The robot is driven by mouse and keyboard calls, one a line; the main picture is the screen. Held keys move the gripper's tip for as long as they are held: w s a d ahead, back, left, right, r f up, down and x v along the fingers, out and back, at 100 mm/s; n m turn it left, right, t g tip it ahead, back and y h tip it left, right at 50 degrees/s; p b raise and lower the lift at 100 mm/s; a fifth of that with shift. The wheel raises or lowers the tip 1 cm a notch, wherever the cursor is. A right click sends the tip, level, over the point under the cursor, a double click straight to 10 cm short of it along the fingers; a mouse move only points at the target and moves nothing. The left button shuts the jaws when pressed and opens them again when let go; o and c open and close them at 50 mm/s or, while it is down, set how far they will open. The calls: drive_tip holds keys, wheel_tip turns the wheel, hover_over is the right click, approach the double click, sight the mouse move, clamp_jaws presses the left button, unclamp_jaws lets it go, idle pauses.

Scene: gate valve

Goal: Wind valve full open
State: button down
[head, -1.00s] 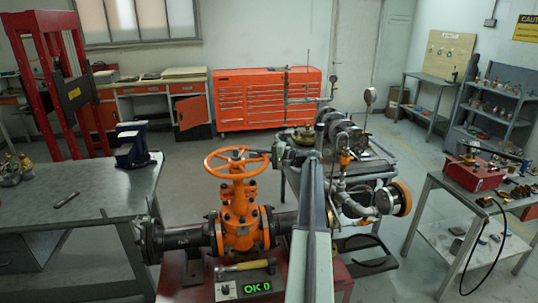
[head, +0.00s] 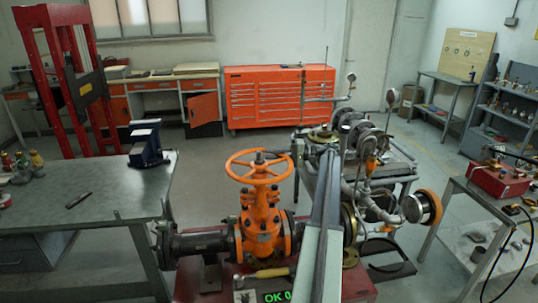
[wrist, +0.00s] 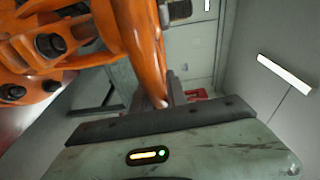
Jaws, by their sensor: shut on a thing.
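The orange gate valve (head: 262,222) stands upright in a dark pipe on a red bench, left of my arm in the head view. Its orange handwheel (head: 240,174) lies level on top. My gripper (head: 279,155) is at the right, far side of the wheel and is shut on its rim. In the wrist view the wheel (wrist: 130,40) fills the upper left, and its rim runs down to my gripper (wrist: 168,97). The fingertips are mostly hidden there. A box (head: 243,297) in front of the valve shows green "OK 0" text, partly cut off.
A hammer-like tool with a yellow handle (head: 272,273) lies in front of the valve. Pipework with gauges (head: 375,190) stands close right of my arm. A steel table (head: 75,215) with a blue vice (head: 147,145) is at left. Open floor lies behind the valve.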

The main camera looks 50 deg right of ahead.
drive_tip(key=shift+d, duration=0.1)
drive_tip(key=c, duration=1.3)
unclamp_jaws()
drive_tip(key=shift+w, duration=0.15)
drive_tip(key=v, duration=0.8)
